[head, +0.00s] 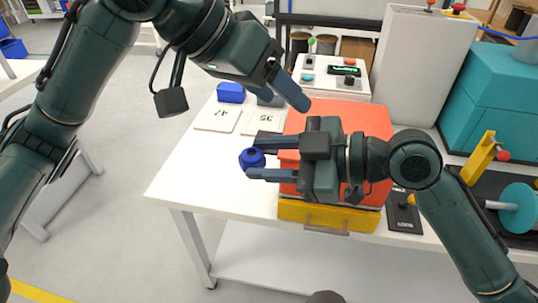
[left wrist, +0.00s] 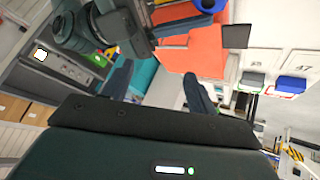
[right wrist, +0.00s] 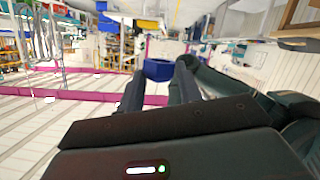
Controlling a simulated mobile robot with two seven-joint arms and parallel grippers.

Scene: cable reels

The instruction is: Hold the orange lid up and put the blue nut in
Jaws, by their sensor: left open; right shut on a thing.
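The orange lid (head: 340,115) lies above a yellow box (head: 300,212) with a front handle; my right gripper hides part of it, and I cannot tell whether it is raised. The lid also shows in the left wrist view (left wrist: 195,55). My left gripper (head: 284,97) is open and empty, above the lid's back left corner. My right gripper (head: 258,159) is shut on the blue nut (head: 250,158), held left of the lid, above the white table. The nut also shows between the fingertips in the right wrist view (right wrist: 158,69).
A blue block (head: 231,92) stands behind white cards marked 47 (head: 218,115) and 35 (head: 261,120). A control box (head: 330,78) with buttons stands behind the lid. A yellow post and teal reel (head: 518,208) stand at right. The table's front left (head: 190,170) is clear.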

